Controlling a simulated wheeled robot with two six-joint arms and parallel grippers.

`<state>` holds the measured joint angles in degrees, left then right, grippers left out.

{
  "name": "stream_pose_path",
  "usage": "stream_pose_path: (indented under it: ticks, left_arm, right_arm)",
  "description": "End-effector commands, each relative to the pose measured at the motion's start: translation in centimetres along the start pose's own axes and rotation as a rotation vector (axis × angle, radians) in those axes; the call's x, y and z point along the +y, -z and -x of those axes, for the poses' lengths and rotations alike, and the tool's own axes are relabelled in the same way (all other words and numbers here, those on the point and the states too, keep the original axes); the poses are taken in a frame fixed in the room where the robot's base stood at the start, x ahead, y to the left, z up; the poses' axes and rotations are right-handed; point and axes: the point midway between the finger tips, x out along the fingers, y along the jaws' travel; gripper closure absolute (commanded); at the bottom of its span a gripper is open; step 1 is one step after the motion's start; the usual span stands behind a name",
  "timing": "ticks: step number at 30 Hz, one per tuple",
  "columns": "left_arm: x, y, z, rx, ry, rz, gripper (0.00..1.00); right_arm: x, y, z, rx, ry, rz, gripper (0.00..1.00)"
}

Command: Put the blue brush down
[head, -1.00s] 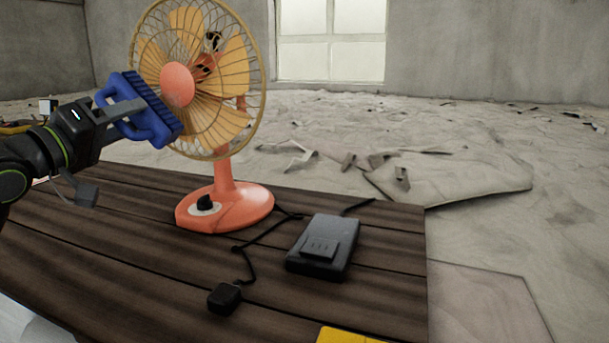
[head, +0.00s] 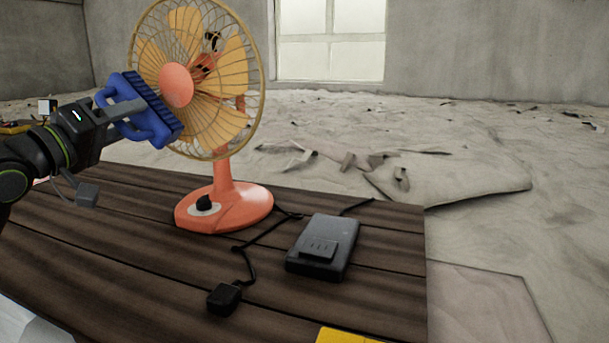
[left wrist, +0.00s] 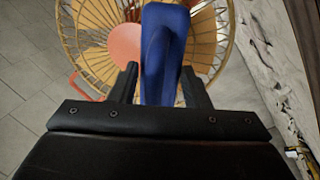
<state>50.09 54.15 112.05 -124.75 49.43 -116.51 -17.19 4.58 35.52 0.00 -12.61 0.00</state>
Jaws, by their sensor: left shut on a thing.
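The blue brush (head: 155,127) is held up above the left back part of the wooden table (head: 120,240), tilted, with its bristle side facing right toward the fan. My left gripper (head: 125,108) is shut on its handle. In the left wrist view the brush (left wrist: 165,55) stands between the two fingers of my left gripper (left wrist: 160,85), with the fan behind it. The brush overlaps the fan cage in the head view; I cannot tell whether they touch. My right gripper is not in view.
An orange fan (head: 228,203) with a yellow cage stands on the table. A grey charger-like box (head: 322,247) and a small black plug (head: 224,298) with a cord lie to its right and front. A yellow thing (head: 345,336) shows at the front edge. The front left tabletop is clear.

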Motion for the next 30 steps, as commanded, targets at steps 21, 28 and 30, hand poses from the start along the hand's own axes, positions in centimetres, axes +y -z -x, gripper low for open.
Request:
stream_pose_path:
  ticks: [21,28,30]
  left_arm:
    - [1.2,0.0,6.8,0.000,-0.002,0.001,0.76]
    - [1.1,0.3,4.4,-0.001,-0.003,0.004,0.76]
    - [1.1,0.3,3.7,-0.002,-0.003,0.005,0.76]
  right_arm:
    - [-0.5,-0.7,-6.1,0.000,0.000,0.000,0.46]
    - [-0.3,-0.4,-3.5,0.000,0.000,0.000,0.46]
    - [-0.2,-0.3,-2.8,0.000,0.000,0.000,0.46]
